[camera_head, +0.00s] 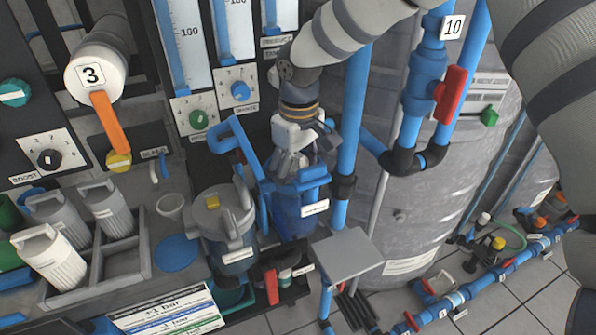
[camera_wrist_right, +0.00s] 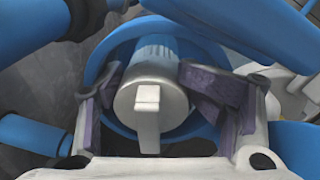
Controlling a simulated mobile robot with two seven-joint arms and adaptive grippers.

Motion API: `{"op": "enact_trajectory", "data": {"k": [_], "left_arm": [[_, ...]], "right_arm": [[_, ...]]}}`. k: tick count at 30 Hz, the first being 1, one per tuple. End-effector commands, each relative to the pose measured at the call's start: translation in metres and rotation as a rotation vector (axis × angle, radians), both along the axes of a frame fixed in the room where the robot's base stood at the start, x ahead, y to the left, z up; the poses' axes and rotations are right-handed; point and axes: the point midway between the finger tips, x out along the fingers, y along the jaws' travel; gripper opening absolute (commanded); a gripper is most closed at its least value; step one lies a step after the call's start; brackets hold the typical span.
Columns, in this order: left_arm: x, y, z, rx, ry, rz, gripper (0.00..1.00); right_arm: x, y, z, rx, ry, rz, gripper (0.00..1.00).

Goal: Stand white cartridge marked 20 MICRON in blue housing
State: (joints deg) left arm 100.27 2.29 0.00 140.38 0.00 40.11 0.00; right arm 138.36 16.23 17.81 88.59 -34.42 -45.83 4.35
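My right gripper (camera_head: 296,165) points down over the mouth of the blue housing (camera_head: 297,215), which has a white label on its front. In the right wrist view a white cartridge (camera_wrist_right: 150,92) with a bar handle on its cap stands inside the round blue rim of the housing (camera_wrist_right: 205,45). The two purple-padded fingers of my right gripper (camera_wrist_right: 148,82) are spread apart, one on each side of the cap, with the handle free between them. No marking on this cartridge is legible. The cartridge is mostly hidden by the gripper in the head view. My left gripper is not in view.
A grey divided crate (camera_head: 125,262) at left holds several pale handled cartridges (camera_head: 107,207) and has an empty compartment. A grey-capped housing (camera_head: 215,220) stands left of the blue housing. Blue pipes (camera_head: 352,120) and a grey plate (camera_head: 346,255) are close on the right.

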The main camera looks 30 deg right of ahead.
Motion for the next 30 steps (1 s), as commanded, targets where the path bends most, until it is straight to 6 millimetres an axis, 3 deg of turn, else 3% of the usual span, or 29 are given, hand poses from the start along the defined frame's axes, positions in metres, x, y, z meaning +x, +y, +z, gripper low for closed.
{"op": "enact_trajectory", "data": {"k": [1, 5, 8, 11, 13, 18, 24, 30], "left_arm": [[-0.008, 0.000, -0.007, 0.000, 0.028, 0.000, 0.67], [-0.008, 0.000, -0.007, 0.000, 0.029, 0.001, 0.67], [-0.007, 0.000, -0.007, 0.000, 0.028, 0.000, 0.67], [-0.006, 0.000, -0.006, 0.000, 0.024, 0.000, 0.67], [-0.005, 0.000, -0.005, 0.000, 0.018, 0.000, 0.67], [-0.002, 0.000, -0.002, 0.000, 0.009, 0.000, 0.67], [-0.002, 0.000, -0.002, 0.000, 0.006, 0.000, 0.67], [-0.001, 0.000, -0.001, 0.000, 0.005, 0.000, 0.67]], "right_arm": [[-0.015, -0.003, -0.033, -0.009, 0.071, -0.004, 0.82], [-0.014, -0.003, -0.028, -0.008, 0.070, -0.005, 0.82], [-0.014, -0.002, -0.009, -0.009, 0.065, -0.006, 0.82], [-0.014, -0.002, 0.025, -0.008, 0.049, -0.006, 0.83], [-0.012, -0.002, 0.050, -0.008, 0.034, -0.005, 0.91], [-0.012, 0.000, 0.098, -0.006, 0.008, -0.003, 0.91], [-0.012, 0.001, 0.120, -0.004, -0.001, -0.002, 0.91], [-0.012, 0.001, 0.123, -0.003, -0.004, -0.001, 0.91]]}}
